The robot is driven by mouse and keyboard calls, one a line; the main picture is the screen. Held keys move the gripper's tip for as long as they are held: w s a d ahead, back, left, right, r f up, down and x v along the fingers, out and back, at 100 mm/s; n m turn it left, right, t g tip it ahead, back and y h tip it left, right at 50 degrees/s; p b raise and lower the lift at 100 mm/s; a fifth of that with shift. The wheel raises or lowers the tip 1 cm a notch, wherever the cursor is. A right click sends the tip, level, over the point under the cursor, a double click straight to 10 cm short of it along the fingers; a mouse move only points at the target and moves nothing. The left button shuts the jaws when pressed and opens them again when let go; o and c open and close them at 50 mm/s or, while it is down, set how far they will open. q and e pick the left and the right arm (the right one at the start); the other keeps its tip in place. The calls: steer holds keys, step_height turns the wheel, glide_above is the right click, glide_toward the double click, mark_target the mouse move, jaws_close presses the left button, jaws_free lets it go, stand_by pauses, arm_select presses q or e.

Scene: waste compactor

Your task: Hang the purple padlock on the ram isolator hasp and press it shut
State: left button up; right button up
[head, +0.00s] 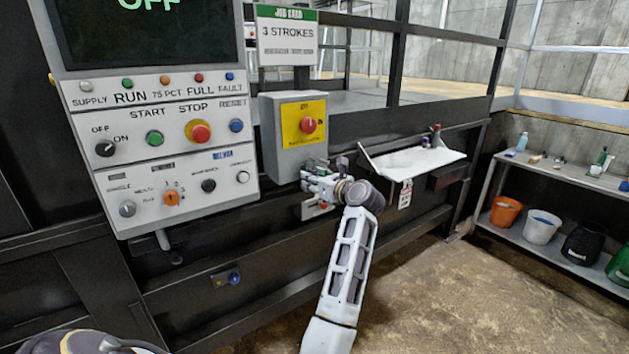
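The ram isolator (295,135) is a grey box with a yellow plate and a red rotary knob (308,124), right of the control panel. My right gripper (312,184) is just below the box's lower right corner, at the hasp area. The gripper and its wrist cover most of the hasp, and the finger gap is too small to read. A small plate with a red spot (322,206) shows just under the fingers. My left gripper is not visible; only part of my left arm shows at the bottom left.
A control panel (165,150) with buttons and knobs stands left of the isolator. A white-topped shelf (425,163) with small items juts out to the right. A rack (530,241) with buckets stands at the far right. The floor between is clear.

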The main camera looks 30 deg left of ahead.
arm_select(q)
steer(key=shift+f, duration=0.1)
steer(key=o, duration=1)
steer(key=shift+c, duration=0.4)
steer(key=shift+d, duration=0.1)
